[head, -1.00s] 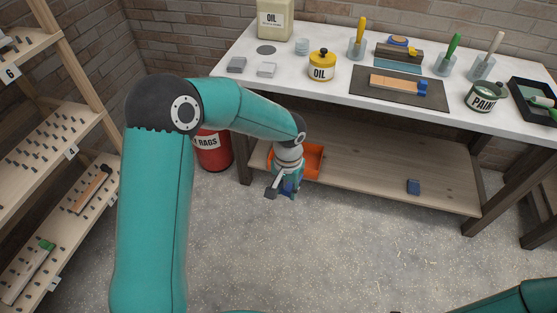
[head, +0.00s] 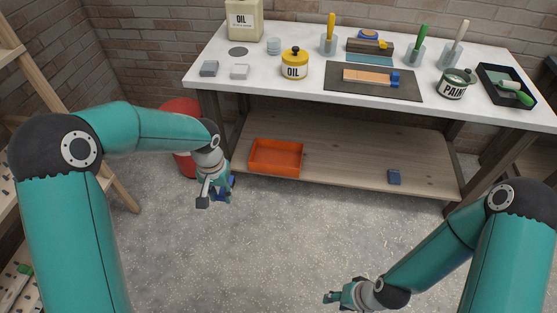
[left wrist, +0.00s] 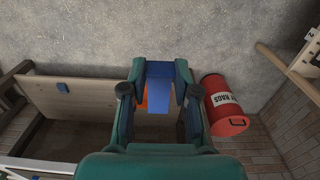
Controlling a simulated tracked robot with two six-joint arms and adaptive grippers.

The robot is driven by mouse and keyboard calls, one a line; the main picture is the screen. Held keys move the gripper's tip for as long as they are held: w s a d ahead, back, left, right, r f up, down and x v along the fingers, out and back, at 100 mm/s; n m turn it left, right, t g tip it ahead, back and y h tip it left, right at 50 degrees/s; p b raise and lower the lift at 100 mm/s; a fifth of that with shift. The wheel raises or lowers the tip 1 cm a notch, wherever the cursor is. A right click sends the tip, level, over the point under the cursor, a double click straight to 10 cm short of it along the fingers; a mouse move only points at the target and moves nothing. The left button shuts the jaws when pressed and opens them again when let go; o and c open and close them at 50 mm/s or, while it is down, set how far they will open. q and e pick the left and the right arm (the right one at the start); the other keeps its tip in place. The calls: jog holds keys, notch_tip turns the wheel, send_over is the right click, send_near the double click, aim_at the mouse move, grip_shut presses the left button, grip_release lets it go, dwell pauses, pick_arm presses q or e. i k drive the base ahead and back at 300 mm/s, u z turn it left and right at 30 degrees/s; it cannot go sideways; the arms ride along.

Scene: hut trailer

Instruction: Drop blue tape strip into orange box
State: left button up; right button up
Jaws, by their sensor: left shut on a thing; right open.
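My left gripper (head: 216,192) is shut on the blue tape strip (left wrist: 160,88), which shows between its fingers in the left wrist view. In the head view only a bit of blue (head: 231,183) shows behind the fingers. The gripper hangs over the floor, left of and in front of the orange box (head: 277,171). The box is open-topped and sits at the left part of the bench's lower shelf. In the left wrist view, the strip and fingers hide most of the box. My right gripper (head: 336,297) is open and empty, low over the floor at the bottom.
The lower shelf (head: 335,165) also bears a small blue block (head: 394,177). A red rags bin (left wrist: 226,104) stands left of the bench. The white benchtop (head: 300,85) holds an oil can, a yellow oil pot, brushes and a paint tin. The floor in front is clear.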

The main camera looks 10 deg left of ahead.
aim_at(276, 160)
jog(key=u, duration=0.1)
jog(key=i, duration=1)
jog(key=z, duration=0.1)
